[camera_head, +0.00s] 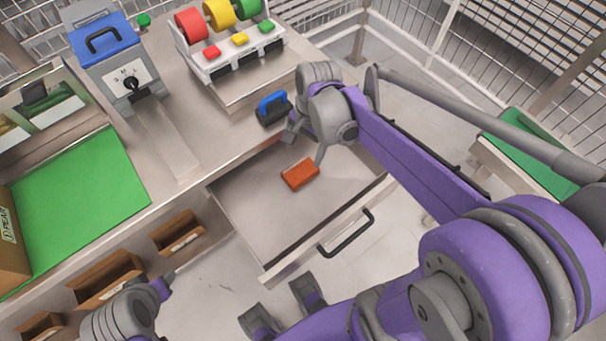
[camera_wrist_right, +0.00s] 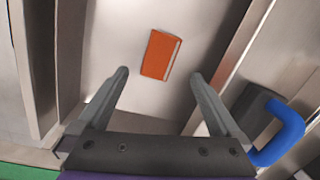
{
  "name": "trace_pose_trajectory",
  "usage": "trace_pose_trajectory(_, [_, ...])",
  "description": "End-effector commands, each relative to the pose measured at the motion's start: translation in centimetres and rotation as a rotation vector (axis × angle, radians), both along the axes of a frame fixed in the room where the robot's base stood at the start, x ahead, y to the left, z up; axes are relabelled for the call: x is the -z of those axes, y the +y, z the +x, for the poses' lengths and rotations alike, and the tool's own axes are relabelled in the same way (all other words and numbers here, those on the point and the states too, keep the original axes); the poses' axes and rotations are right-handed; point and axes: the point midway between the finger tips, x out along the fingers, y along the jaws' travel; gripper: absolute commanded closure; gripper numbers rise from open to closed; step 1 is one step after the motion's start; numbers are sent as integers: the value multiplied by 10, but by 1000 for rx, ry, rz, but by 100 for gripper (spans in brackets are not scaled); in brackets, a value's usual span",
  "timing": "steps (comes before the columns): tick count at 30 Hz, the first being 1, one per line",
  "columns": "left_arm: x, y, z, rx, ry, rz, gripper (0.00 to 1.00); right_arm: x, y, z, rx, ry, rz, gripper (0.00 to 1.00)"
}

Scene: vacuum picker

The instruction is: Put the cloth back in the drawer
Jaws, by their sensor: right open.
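The orange-red cloth (camera_head: 300,174), a small folded-looking block, lies flat on the floor of the open drawer (camera_head: 262,215). In the right wrist view the cloth (camera_wrist_right: 160,55) shows beyond and between the fingertips, with a pale strip along one edge. My right gripper (camera_head: 306,146) is above the drawer's back edge, close to the cloth. Its fingers (camera_wrist_right: 159,76) are apart with nothing between them. My left gripper (camera_head: 150,305) is only partly in view at the bottom left, away from the drawer, and its jaws cannot be made out.
A blue-handled black tool (camera_head: 273,108) stands on the worktop beside my right gripper. Behind are a rack with coloured reels (camera_head: 230,50) and a blue-lidded box (camera_head: 105,60). A green mat (camera_head: 80,190) lies at left. The drawer's black handle (camera_head: 347,236) faces front.

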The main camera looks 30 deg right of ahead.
Motion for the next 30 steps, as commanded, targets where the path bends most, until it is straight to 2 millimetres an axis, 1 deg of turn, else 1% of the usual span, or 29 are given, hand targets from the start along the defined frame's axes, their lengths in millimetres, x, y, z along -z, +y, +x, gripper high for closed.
trace_pose_trajectory(1, [0,0,0,0,0,0,50,-2,12,-14,-117,-44,-27,0])
trace_pose_trajectory(6, [0,0,0,0,0,0,50,-1,43,-55,-597,-218,-163,0])
trace_pose_trajectory(9, [0,0,0,0,0,0,50,4,55,-75,-845,-300,-250,0])
trace_pose_trajectory(13, [0,0,0,0,0,0,50,11,65,-92,-1075,-371,-342,0])
trace_pose_trajectory(15, [0,0,0,0,0,0,50,13,68,-97,-1149,-391,-374,0])
trace_pose_trajectory(18, [0,0,0,0,0,0,50,15,69,-100,-1200,-405,-398,0])
trace_pose_trajectory(30, [-1,0,0,0,0,0,50,14,69,-99,-1206,-406,-400,0])
